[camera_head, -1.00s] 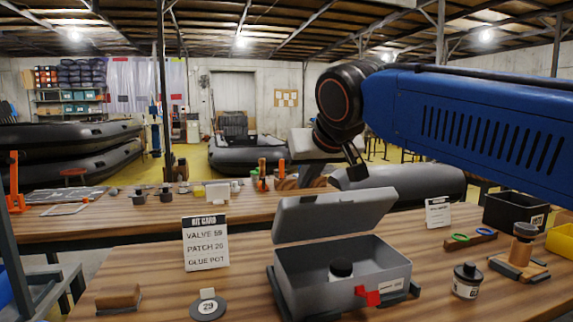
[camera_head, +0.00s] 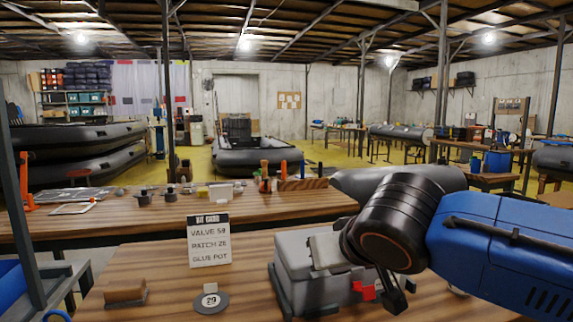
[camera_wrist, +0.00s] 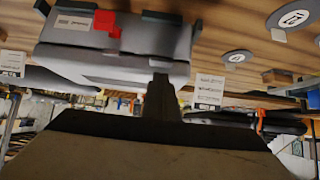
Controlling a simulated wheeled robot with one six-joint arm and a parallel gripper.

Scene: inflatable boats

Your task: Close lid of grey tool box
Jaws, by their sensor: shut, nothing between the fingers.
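The grey tool box (camera_head: 296,291) stands on the near bench, its right part hidden behind my arm. Its lid (camera_head: 290,249) is down over the body; I cannot tell if it is fully flush. The red latch (camera_head: 363,291) is on the front. In the wrist view the tool box (camera_wrist: 70,35) appears upside down at the top, with the red latch (camera_wrist: 107,22) and the lid (camera_wrist: 115,70) below it. My gripper (camera_wrist: 162,80) is shut and empty, its fingers at the lid; contact is unclear.
A kit card (camera_head: 209,240) stands left of the box. A round disc marked 29 (camera_head: 210,302) and a brown block (camera_head: 125,291) lie at the front left. The bench between them is clear. My arm covers the right side of the bench.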

